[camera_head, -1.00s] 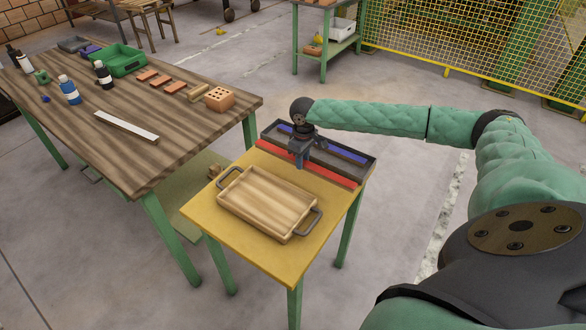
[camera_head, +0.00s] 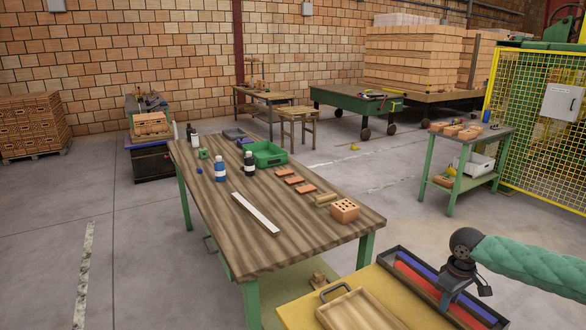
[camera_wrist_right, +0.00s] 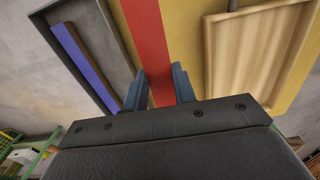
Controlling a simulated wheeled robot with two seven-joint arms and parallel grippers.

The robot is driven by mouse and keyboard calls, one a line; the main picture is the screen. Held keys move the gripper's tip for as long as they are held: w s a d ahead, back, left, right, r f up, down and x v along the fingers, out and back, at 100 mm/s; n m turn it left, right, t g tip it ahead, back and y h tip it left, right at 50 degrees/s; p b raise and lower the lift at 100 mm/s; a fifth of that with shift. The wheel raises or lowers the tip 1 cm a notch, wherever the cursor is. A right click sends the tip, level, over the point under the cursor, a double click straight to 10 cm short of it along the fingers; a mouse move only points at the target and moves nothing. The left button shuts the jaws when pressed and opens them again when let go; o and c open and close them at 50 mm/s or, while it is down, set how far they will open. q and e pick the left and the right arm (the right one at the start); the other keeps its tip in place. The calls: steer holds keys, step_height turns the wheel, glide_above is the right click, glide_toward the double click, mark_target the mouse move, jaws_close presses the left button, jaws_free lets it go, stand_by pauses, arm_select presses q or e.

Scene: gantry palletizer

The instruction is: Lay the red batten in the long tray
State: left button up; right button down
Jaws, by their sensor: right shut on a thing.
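The red batten (camera_head: 416,281) is a long flat bar. My right gripper (camera_head: 446,299) is shut on it; in the right wrist view the batten (camera_wrist_right: 147,38) runs between the two fingers (camera_wrist_right: 158,88). The long dark tray (camera_head: 393,252) lies on the yellow table, with a blue batten (camera_wrist_right: 84,65) inside. In the head view the red batten overlaps the tray and seems slightly raised. In the wrist view it runs beside the tray's wall (camera_wrist_right: 122,42), with yellow tabletop between them at the top. The exact height is unclear. My left gripper is out of view.
A wooden handled tray (camera_head: 355,312) sits on the yellow table (camera_head: 300,312), close beside the red batten. The brown workbench (camera_head: 225,242) stands to the left, holding bottles, a green bin (camera_head: 268,154), a white strip (camera_head: 255,213) and a holed brick (camera_head: 344,210).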

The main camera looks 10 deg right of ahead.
steer(key=m, duration=0.2)
steer(key=s+d+m, duration=0.1)
steer(key=shift+s+d+r+m, duration=0.1)
steer(key=shift+d+m, duration=0.05)
steer(key=shift+m, duration=0.25)
steer(key=shift+s+r+m, duration=0.1)
steer(key=shift+s+m, duration=0.05)
steer(key=shift+m, duration=0.25)
steer(key=shift+s+a+m, duration=0.15)
steer(key=shift+a+m, duration=0.05)
steer(key=shift+m, duration=0.1)
steer(key=a+f+n, duration=0.1)
steer(key=a+f, duration=0.1)
steer(key=a, duration=2.9)
steer(key=shift+w+a+f, duration=0.2)
steer(key=shift+w+f, duration=0.05)
steer(key=shift+w, duration=0.05)
steer(key=shift+r, duration=0.1)
